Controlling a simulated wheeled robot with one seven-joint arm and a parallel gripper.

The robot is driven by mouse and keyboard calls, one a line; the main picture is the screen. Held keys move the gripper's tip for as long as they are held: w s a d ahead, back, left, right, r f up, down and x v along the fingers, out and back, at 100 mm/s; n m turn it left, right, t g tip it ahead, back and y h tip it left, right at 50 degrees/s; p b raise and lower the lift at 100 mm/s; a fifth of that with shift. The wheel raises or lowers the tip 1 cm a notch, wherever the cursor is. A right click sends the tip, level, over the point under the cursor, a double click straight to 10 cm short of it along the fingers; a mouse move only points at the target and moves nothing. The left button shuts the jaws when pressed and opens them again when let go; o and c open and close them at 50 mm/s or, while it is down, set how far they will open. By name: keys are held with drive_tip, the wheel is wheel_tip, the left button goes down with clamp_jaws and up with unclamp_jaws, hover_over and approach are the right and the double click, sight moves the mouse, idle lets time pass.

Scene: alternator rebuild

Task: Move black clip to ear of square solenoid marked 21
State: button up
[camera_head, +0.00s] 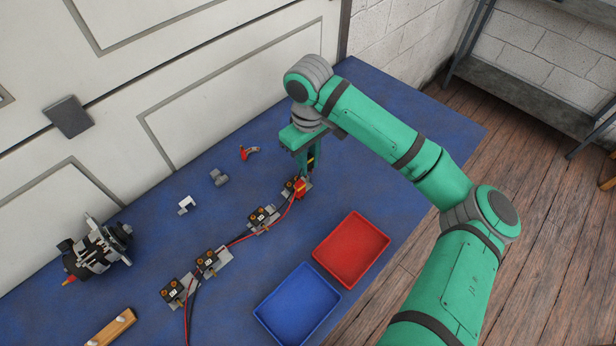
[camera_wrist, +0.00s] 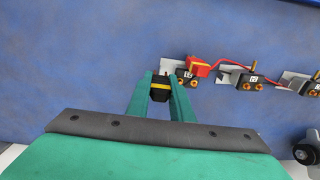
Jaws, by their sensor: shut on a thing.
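My gripper (camera_wrist: 161,78) is shut on the black clip (camera_wrist: 160,92), which has a yellow band and sits between the green fingers. In the head view my gripper (camera_head: 305,165) is over the far end of the solenoid row, and the clip is mostly hidden. The nearest square solenoid (camera_wrist: 187,82) is just right of the clip in the wrist view, with a red clip (camera_wrist: 198,66) on or against it. Other square solenoids stand along the row, a middle one (camera_wrist: 252,82) and an end one (camera_wrist: 313,88) in the wrist view. Their marks are too small to read surely.
A red tray (camera_head: 352,248) and a blue tray (camera_head: 298,304) stand in front of the row. An alternator (camera_head: 95,250) is at left, with small grey parts (camera_head: 219,177) and a red-orange part (camera_head: 249,152) behind. Red and black cables run along the solenoids.

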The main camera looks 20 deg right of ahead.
drive_tip(key=shift+f, duration=0.2)
drive_tip(key=shift+f, duration=0.95)
drive_tip(key=o, duration=0.8)
drive_tip(key=shift+o, duration=0.2)
drive_tip(key=shift+r, duration=4.25)
